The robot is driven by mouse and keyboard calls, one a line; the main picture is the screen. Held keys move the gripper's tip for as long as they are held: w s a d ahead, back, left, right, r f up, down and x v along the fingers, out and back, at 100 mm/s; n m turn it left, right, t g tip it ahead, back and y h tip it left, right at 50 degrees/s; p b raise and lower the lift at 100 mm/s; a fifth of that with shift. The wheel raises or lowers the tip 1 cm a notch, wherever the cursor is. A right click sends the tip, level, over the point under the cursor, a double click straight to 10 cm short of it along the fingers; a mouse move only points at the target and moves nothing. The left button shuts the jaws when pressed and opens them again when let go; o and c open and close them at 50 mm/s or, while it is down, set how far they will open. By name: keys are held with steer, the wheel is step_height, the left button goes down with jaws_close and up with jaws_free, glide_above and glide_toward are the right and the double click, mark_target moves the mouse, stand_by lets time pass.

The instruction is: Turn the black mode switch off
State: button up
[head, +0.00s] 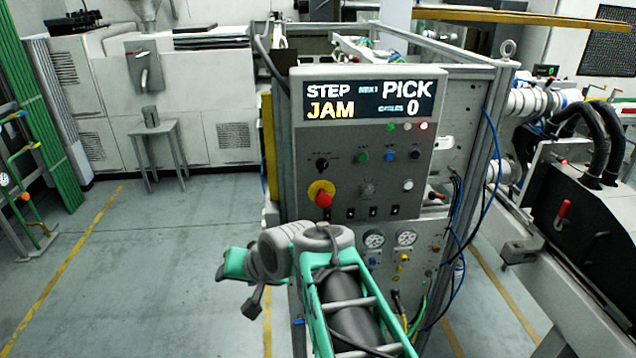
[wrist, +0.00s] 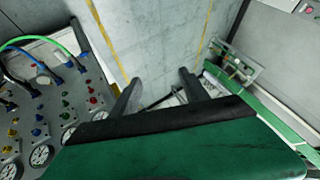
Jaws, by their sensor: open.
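A black rotary switch (head: 322,164), which looks like the mode switch, sits at the upper left of the grey control panel (head: 440,110) in the head view. Its label is too small to read. Another small black knob (head: 415,155) is at the panel's right. My gripper is open and empty in the wrist view (wrist: 158,90), its two dark fingers apart over the floor. In the head view my arm's end is low and left of the panel, apart from the switch. The wrist view shows gauges and fittings at left, not the switch.
A red emergency stop (head: 323,197) on a yellow base lies just below the switch. Several rocker switches (head: 350,213) line the panel's bottom, with gauges (head: 374,239) and hoses below. The display (head: 368,101) reads STEP, PICK, JAM, 0. Floor left of the machine is clear.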

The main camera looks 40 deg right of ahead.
steer(key=w+d+r+m+t+b, duration=0.2)
steer(key=d+r+m+t, duration=0.15)
steer(key=d+m, duration=0.5)
steer(key=m+t+h, duration=0.6)
steer(key=m+t, duration=0.1)
steer(key=m, duration=0.3)
glide_toward(324, 168)
steer(key=p+x, duration=0.4)
steer(key=x, duration=0.3)
steer(key=shift+w+r, duration=0.1)
steer(key=shift+w, duration=0.25)
steer(key=shift+w+d+n, duration=0.15)
steer(key=shift+w+n, duration=0.1)
jaws_close()
